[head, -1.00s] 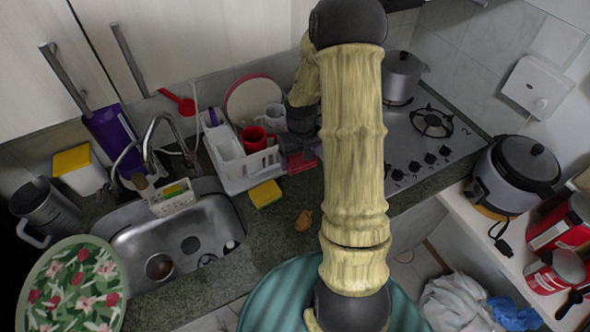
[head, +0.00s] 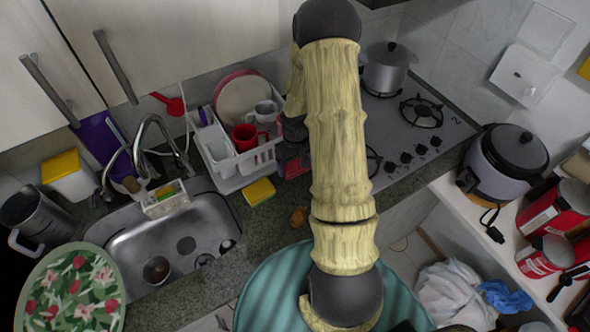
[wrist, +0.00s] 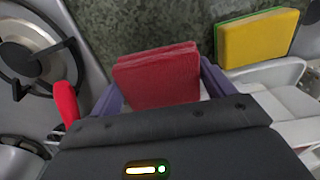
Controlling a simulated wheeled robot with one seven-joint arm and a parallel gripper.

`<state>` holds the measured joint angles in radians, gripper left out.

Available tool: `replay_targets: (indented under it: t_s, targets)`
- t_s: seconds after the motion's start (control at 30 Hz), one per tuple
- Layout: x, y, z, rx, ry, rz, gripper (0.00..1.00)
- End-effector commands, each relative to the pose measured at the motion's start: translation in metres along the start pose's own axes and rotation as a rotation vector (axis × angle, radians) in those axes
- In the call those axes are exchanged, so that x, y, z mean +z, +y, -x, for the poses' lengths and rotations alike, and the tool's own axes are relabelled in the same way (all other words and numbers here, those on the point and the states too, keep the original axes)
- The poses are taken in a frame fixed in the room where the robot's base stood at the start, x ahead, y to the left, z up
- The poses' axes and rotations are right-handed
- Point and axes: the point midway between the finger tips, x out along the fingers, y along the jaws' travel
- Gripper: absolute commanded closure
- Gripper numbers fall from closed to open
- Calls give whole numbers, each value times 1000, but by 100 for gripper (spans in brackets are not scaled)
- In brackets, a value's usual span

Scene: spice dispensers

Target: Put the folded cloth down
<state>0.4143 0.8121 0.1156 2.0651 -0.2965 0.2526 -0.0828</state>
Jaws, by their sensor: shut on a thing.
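The folded cloth is a red, layered square (wrist: 157,76), seen in the wrist view between the purple-grey fingers of my gripper (wrist: 158,88). My gripper is shut on it. Dark speckled counter (wrist: 150,22) shows just beyond the cloth. In the head view a small part of the red cloth (head: 293,166) shows between the dish rack and my arm. My arm hides much of that spot. I cannot tell whether the cloth touches the counter.
A white dish rack (head: 235,176) with cups and plates stands close left of the cloth. A yellow-green sponge (head: 259,191) lies in front of the rack. The stove (head: 415,125) is on the right.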

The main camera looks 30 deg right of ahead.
Motion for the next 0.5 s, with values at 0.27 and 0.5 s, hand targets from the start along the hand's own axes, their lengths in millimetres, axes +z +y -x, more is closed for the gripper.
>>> replay_targets:
  t_s: [0.27,0.5]
  targets:
    - [-1,0,-4,1,2,0,48]
    - [0,0,-16,0,-1,2,48]
